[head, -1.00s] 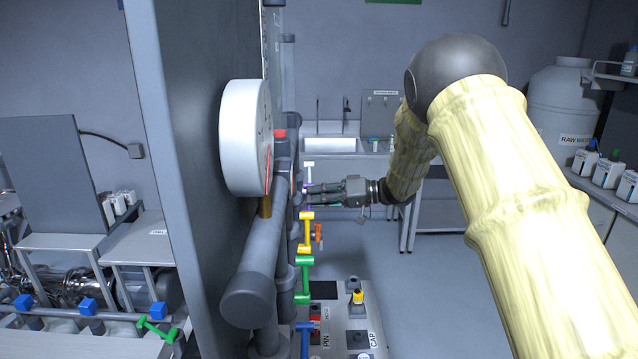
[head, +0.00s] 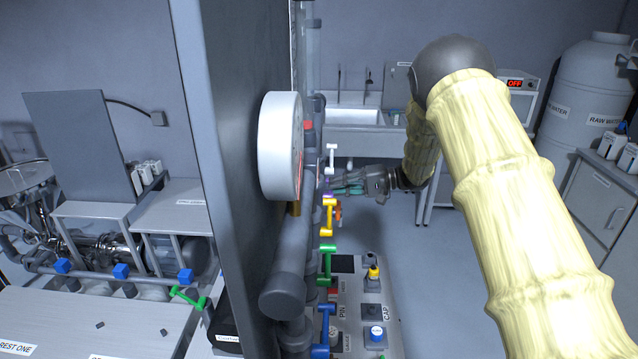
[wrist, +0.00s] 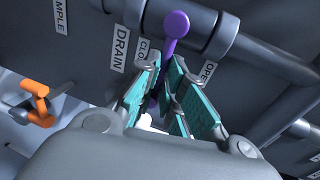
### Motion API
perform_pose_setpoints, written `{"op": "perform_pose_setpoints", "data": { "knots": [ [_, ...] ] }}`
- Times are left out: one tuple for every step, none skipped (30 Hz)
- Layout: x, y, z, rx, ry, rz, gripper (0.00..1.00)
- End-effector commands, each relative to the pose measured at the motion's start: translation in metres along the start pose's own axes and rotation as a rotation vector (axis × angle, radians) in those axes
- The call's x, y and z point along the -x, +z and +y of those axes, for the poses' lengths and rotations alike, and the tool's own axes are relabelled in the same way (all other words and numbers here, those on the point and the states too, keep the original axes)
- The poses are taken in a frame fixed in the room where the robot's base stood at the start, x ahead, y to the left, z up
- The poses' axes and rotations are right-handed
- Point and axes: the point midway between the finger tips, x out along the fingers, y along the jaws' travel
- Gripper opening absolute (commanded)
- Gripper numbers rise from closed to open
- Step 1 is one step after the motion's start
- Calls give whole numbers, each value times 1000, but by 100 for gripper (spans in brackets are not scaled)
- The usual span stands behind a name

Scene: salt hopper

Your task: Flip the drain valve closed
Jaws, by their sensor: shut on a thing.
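The drain valve is a purple lever (wrist: 176,25) beside the DRAIN label (wrist: 121,48) in the wrist view. Its round end is at the top, and its stem runs down between my teal-padded fingers. A partly covered "CLO…" label (wrist: 142,52) is left of it, and an "OPE…" label (wrist: 207,72) is to the right. My gripper (wrist: 168,98) is shut on the purple lever; the exact contact is partly hidden. In the head view my gripper (head: 334,187) reaches in from the right to the pipe, and only a speck of purple shows there.
A white handle (head: 331,158) is above my gripper, with yellow (head: 327,217), green (head: 327,264) and blue (head: 323,328) handles nearer along the pipe. An orange valve (wrist: 36,103) is close on the left. A round gauge (head: 281,146) and dark panel stand left.

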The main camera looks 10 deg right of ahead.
Motion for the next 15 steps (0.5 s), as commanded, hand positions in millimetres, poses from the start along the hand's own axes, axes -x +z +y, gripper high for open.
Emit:
{"op": "perform_pose_setpoints", "data": {
  "knots": [
    [6, -2, -2, -5, -3, 9, 0],
    [8, -2, -2, -10, -3, 10, 0],
    [10, -2, -1, -14, -3, 12, 0],
    [11, -2, 0, -17, -3, 12, 0],
    [12, -2, 0, -19, -3, 13, 0],
    [13, -2, 0, -21, -3, 13, 0],
    [13, -2, 0, -22, -3, 14, 0],
    [13, -2, 0, -23, -3, 14, 0],
    [14, -2, 0, -23, -3, 14, 0],
    [13, -2, 0, -23, -3, 14, 0],
    [13, -2, 0, -23, -3, 14, 0],
    [13, -2, 0, -23, -2, 13, 0],
    [13, -2, 1, -23, -2, 13, 0],
    [13, -2, 1, -23, -2, 13, 0],
    [13, -2, 1, -23, -2, 13, 0]
  ]
}}
